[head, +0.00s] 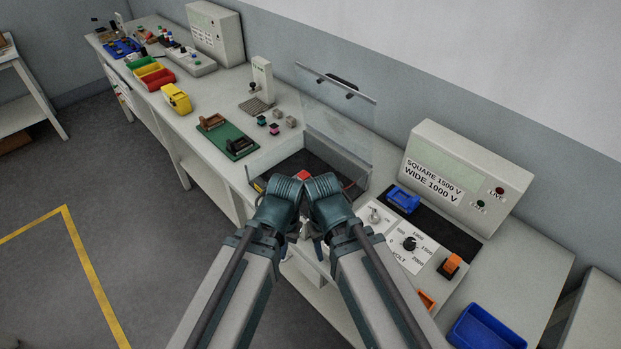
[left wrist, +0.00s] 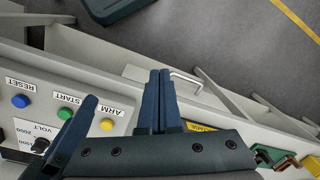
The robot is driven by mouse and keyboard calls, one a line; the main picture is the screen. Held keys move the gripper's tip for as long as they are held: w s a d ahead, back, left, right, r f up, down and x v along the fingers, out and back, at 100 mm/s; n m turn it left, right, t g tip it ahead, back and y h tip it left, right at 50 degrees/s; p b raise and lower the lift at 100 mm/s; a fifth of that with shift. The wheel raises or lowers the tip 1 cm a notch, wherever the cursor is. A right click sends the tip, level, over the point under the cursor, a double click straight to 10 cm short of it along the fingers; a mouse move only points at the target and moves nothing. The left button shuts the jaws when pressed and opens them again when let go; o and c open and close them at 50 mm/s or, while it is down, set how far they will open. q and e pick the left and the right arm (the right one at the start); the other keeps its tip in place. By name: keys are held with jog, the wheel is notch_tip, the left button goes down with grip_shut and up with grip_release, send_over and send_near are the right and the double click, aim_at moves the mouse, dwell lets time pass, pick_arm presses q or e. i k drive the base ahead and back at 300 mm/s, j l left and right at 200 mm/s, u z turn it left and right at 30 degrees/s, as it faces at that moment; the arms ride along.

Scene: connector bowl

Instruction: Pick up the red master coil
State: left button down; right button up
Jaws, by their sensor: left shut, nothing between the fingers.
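A small red block (head: 303,175), which looks like the red master coil, shows in the dark bay under the raised clear cover (head: 338,135). Its lower part is hidden behind my wrists. My left gripper (left wrist: 159,75) is shut and empty, its blue fingers together in front of the bench edge in the left wrist view. In the head view my left wrist (head: 278,203) is in front of the bay, apart from the red block. My right gripper (head: 330,205) is close beside it; its fingers are mostly hidden there. A blue finger, apparently the right one's, shows in the left wrist view.
A tester box (head: 455,180) and a volt dial panel (head: 410,245) stand right of the bay. A blue bin (head: 485,328) is at the lower right. A green board (head: 227,141), small blocks and a yellow item (head: 176,98) lie to the left. The floor at left is clear.

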aim_at(304, 176)
jog(key=z, duration=0.45)
jog(key=j+z, duration=0.15)
jog(key=z, duration=0.25)
jog(key=j+z, duration=0.1)
jog(key=z, duration=0.35)
jog(key=j+z, duration=0.25)
jog(key=j, duration=0.15)
jog(key=j+z, duration=0.25)
jog(key=j, duration=0.15)
jog(key=k+j+z, duration=0.25)
jog(key=j+z, duration=0.25)
jog(key=j, duration=0.25)
jog(key=k+j+z, duration=0.25)
jog(key=k+j, duration=0.2)
jog(key=j, duration=0.25)
jog(key=k+j, duration=0.2)
jog(key=j, duration=0.2)
jog(key=k+j+z, duration=0.1)
jog(key=j, duration=0.35)
jog(key=k+j, duration=0.3)
jog(key=k+j+z, duration=0.1)
jog(key=j, duration=0.45)
jog(key=i+l, duration=0.1)
jog(key=l, duration=0.55)
jog(key=i, duration=0.1)
